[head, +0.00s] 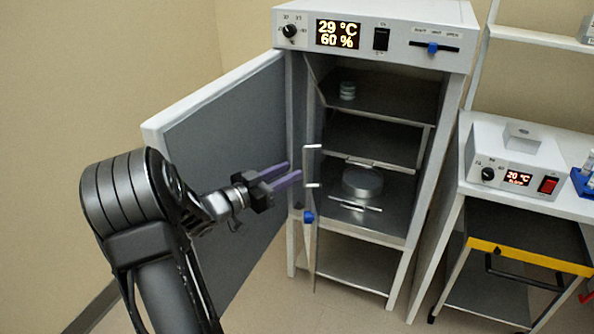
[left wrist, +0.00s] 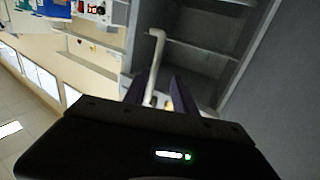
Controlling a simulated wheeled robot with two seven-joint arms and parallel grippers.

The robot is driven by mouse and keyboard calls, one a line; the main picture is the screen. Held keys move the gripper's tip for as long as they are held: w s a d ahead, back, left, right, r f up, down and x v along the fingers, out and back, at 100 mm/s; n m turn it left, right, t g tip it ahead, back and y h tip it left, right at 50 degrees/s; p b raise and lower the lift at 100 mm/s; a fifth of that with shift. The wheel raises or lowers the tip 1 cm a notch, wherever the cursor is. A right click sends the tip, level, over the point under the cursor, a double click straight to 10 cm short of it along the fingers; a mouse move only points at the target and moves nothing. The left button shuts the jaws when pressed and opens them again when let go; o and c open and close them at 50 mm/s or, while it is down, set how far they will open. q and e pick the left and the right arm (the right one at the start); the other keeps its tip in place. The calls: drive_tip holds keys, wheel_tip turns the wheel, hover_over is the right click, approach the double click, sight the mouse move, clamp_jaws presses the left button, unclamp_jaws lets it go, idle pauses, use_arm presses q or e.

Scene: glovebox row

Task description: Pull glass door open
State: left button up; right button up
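The cabinet's glass door (head: 311,250) is a thin clear panel seen nearly edge-on at the left of the cabinet opening. How far it stands open is hard to tell. It carries a pale bar handle (head: 312,166) and a blue knob (head: 308,217) below. My left gripper (head: 293,170) is open, its two purple fingers pointing right at the handle from just left of it. In the left wrist view the handle (left wrist: 155,60) shows between the fingers, and no grip on it is visible. My right gripper is out of view.
The solid outer door (head: 225,140) is swung wide open to the left, behind my left arm. Inside the cabinet (head: 400,22) are shelves with a small stack of dishes (head: 347,90) and a round metal container (head: 362,182). A bench with a heater box (head: 515,160) stands at right.

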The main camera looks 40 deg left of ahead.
use_arm(q)
drive_tip(key=s, duration=0.3)
drive_tip(key=shift+s+a, duration=0.2)
drive_tip(key=shift+c, duration=0.5)
